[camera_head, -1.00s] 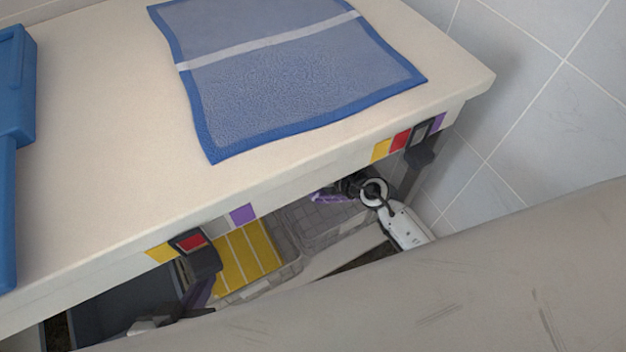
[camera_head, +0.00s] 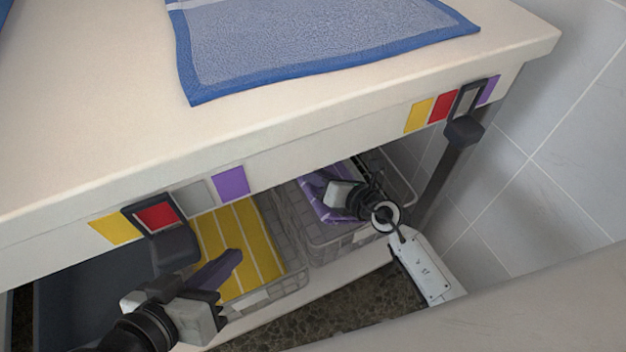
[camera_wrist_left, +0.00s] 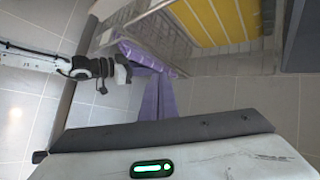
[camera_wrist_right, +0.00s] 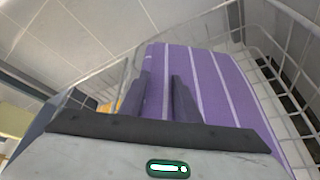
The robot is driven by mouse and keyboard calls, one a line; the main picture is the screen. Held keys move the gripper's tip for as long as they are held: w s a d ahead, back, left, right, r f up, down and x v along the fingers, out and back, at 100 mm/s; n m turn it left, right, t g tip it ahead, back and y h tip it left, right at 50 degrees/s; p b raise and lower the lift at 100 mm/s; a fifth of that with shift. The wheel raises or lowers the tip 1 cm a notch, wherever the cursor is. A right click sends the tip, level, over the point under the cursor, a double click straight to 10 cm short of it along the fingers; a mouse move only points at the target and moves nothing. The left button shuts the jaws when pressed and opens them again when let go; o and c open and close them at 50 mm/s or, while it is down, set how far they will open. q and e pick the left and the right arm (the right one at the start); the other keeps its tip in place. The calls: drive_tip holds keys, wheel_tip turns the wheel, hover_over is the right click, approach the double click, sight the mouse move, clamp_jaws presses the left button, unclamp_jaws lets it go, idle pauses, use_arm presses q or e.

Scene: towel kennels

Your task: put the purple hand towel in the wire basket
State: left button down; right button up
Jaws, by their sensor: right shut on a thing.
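The purple hand towel (camera_head: 314,198) with pale stripes is inside the grey wire basket (camera_head: 325,248) on the right of the lower shelf. The right wrist view shows the towel (camera_wrist_right: 225,85) spread large between wire walls (camera_wrist_right: 292,62). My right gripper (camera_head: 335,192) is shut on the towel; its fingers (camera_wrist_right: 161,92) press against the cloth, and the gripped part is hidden. The towel and right arm also show in the left wrist view (camera_wrist_left: 140,55). My left gripper (camera_head: 225,265) is empty, its fingers close together (camera_wrist_left: 158,97), in front of the shelf's left part.
A yellow striped towel (camera_head: 238,250) lies in another wire basket (camera_head: 290,275) to the left. A blue towel (camera_head: 320,50) lies on the tabletop (camera_head: 90,130). The table edge overhangs the shelf, and a dark post (camera_head: 440,180) stands at the right. A dark blue bin (camera_head: 80,250) is at far left.

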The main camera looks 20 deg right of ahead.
use_arm(q)
drive_tip(key=shift+d+r, duration=0.15)
drive_tip(key=shift+r, duration=0.1)
use_arm(e)
drive_tip(key=shift+f, duration=0.1)
drive_tip(key=shift+f, duration=0.15)
drive_tip(key=o, duration=1.1)
drive_tip(key=p+v, duration=0.1)
drive_tip(key=v, duration=0.1)
drive_tip(key=shift+s+d+r, duration=0.1)
drive_tip(key=shift+s+r, duration=0.05)
drive_tip(key=shift+r, duration=0.15)
drive_tip(key=p+v, duration=0.3)
drive_tip(key=v, duration=0.6)
drive_tip(key=shift+f, duration=0.15)
use_arm(q)
drive_tip(key=shift+g+y, duration=0.6)
drive_tip(key=shift+y, duration=0.2)
drive_tip(key=f, duration=0.1)
drive_tip(key=a+f, duration=0.2)
drive_tip(key=shift+s+a+f, duration=0.2)
drive_tip(key=shift+s+f, duration=0.1)
drive_tip(key=shift+s, duration=0.05)
use_arm(e)
drive_tip(key=shift+s+d, duration=0.15)
drive_tip(key=shift+s, duration=0.15)
